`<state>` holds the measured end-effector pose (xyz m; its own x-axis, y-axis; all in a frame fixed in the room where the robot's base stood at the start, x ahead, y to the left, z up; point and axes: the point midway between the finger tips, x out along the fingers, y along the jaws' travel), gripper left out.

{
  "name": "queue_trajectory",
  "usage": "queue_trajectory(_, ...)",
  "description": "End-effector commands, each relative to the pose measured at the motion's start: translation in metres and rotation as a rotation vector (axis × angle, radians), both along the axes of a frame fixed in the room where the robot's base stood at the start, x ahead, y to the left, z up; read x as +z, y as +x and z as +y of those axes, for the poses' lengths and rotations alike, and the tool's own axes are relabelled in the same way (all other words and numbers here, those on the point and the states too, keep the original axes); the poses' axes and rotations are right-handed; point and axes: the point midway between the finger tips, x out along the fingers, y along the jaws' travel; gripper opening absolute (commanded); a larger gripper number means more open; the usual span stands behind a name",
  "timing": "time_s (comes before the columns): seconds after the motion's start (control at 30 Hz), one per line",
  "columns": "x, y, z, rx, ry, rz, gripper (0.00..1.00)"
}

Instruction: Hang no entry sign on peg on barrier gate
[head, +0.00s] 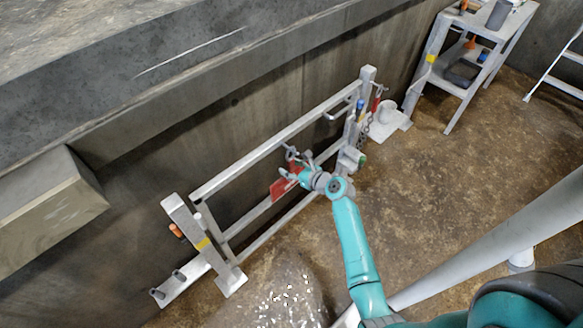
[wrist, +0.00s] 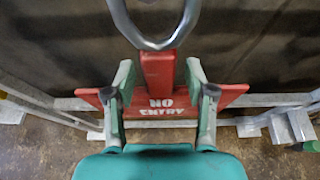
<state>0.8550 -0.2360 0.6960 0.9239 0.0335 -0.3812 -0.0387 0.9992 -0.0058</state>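The red no entry sign (wrist: 225,98) faces me in the wrist view, upright and about level, its white lettering readable. A narrow red tab (wrist: 158,75) rises from it to a grey metal ring (wrist: 157,40), cut off by the top edge. My gripper (wrist: 160,72) has one finger on each side of the tab, with a narrow dark gap on both sides. In the head view my gripper (head: 295,170) and the sign (head: 284,187) are at the middle of the grey barrier gate (head: 260,150). I cannot tell whether the ring is around a peg.
A dark wall stands close behind the gate. The gate's near post (head: 195,230) has a yellow band. A white stand (head: 388,120) is past its far end, and a grey shelf cart (head: 470,60) holds tools farther back. The brown floor to the right is mostly clear.

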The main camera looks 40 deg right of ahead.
Motion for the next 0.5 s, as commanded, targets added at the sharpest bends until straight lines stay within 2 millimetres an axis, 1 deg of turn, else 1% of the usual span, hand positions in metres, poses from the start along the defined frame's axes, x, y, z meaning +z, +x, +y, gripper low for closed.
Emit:
queue_trajectory(0.17, 0.001, -0.003, 0.000, 0.000, 0.000, 0.001, 0.55)
queue_trajectory(0.27, 0.003, -0.012, -0.001, -0.001, 0.001, 0.001, 0.55)
queue_trajectory(0.37, 0.010, -0.026, -0.001, -0.002, 0.000, 0.001, 0.55)
queue_trajectory(0.5, 0.021, -0.053, -0.003, -0.004, 0.001, 0.000, 0.55)
